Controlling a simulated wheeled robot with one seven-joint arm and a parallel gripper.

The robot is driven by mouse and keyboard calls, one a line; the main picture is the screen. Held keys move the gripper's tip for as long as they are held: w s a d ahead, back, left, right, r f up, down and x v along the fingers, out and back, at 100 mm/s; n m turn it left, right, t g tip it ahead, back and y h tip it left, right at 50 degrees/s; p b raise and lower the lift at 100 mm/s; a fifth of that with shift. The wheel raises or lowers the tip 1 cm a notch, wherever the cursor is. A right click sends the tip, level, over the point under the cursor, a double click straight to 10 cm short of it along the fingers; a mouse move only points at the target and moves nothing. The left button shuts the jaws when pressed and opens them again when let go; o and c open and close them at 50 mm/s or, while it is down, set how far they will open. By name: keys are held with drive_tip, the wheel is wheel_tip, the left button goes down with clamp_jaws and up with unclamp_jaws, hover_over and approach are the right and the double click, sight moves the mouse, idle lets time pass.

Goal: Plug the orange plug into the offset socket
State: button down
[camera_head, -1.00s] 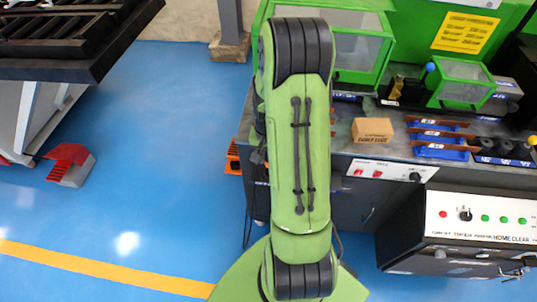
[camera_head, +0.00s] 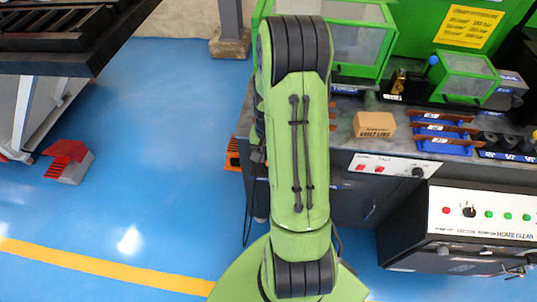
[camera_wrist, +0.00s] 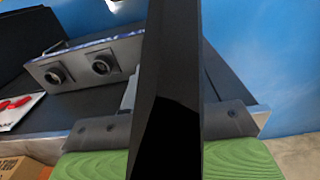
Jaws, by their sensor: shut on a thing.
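In the wrist view my gripper (camera_wrist: 172,100) has its two grey fingers on either side of a long black thing (camera_wrist: 170,60), and is shut on it. This thing runs up the middle of the picture and hides what lies behind it. No orange shows on it, so I cannot tell whether it is the orange plug. To its left, a grey panel with a blue upper edge (camera_wrist: 125,50) carries two round dark sockets, a left one (camera_wrist: 53,75) and a right one (camera_wrist: 103,64). I cannot tell which is the offset socket. In the head view my arm hides my gripper.
A cardboard box (camera_head: 374,125) stands on the grey bench, near a white switch panel (camera_head: 392,167). Blue racks with copper bars (camera_head: 440,132) and a green clear-sided box (camera_head: 465,78) are to the right. Open blue floor (camera_head: 150,150) lies left of my arm.

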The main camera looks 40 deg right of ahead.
drive_tip(key=shift+f, duration=0.15)
idle(0.8)
drive_tip(key=shift+f+b, duration=0.35)
drive_tip(key=shift+b, duration=0.1)
drive_tip(key=shift+f+b, duration=0.65)
drive_tip(key=shift+f, duration=0.1)
drive_tip(key=c, duration=0.9)
unclamp_jaws()
drive_tip(key=shift+o, duration=0.2)
wheel_tip(320, 180, up, 16)
drive_tip(key=p, duration=0.5)
drive_tip(key=shift+p, duration=0.35)
drive_tip(key=shift+f, duration=0.1)
